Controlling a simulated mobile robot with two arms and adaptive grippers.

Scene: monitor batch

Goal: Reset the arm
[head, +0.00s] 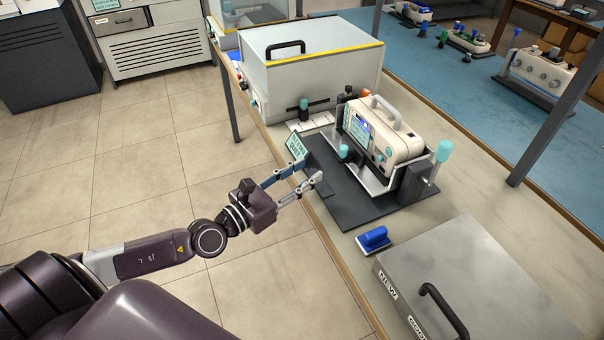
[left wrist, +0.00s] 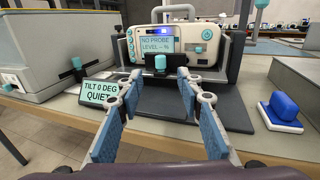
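My left arm reaches in from the left in the head view, and its gripper (head: 309,172) is over the near edge of the bench. In the left wrist view the two fingers (left wrist: 158,86) are spread apart with nothing between them. Beyond them, a cream monitor (head: 382,130) with a carrying handle sits in a dark cradle; it also shows in the left wrist view (left wrist: 178,45), its screen reading "NO PROBE". A small display (left wrist: 101,92) beside the left finger reads "TILT 0 DEG QUIET". My right gripper is not in view.
A grey box (head: 310,85) with a black handle stands behind. A blue-topped block (head: 374,239) lies on the bench, near a grey case (head: 470,285) marked "NEW". A black mat (head: 345,205) lies under the cradle. The tiled floor (head: 100,160) left of the bench is clear.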

